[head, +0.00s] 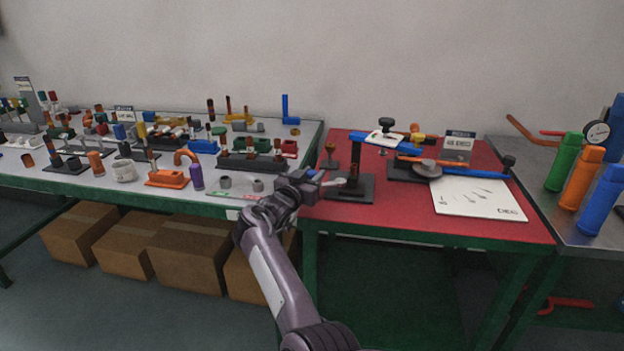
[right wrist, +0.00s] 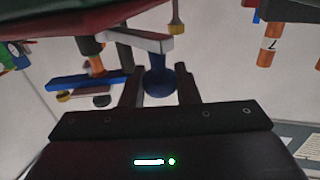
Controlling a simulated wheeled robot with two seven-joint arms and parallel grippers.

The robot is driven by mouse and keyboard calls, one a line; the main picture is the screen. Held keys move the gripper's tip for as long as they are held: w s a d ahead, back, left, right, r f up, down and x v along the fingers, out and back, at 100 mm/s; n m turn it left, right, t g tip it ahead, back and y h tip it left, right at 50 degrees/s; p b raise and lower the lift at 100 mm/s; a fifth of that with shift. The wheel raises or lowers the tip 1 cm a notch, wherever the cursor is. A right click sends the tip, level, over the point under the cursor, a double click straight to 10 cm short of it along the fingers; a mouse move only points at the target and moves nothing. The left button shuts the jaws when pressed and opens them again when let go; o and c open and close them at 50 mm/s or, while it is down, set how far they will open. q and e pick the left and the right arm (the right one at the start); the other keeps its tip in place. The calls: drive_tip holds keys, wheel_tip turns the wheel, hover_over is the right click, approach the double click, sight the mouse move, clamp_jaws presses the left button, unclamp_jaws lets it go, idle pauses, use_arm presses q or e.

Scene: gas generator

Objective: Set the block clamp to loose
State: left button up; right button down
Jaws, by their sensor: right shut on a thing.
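What looks like the block clamp is a dark stand (head: 350,190) with an upright post, near the front left of the red table. A pale grey lever (head: 335,182) reaches from it to the left, and it also shows in the right wrist view (right wrist: 140,41). A blue handle (right wrist: 157,84) hangs from the lever's end. My right gripper (head: 311,184) is at the table's left edge, shut on the blue handle, with a finger on each side of it. The head view mostly hides the handle behind the gripper. My left gripper is not in view.
A blue-armed device (head: 465,169) and a white sheet (head: 478,198) lie right of the stand on the red table (head: 400,222). A small brown-topped post stands just behind the gripper. The left table (head: 215,208) is crowded with parts. Coloured cylinders (head: 580,178) stand far right.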

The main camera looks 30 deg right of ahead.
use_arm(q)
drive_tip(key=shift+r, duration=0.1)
use_arm(e)
drive_tip(key=shift+f, duration=0.15)
drive_tip(key=c, duration=1.1)
unclamp_jaws()
drive_tip(key=shift+d, duration=0.15)
drive_tip(key=shift+c, duration=0.2)
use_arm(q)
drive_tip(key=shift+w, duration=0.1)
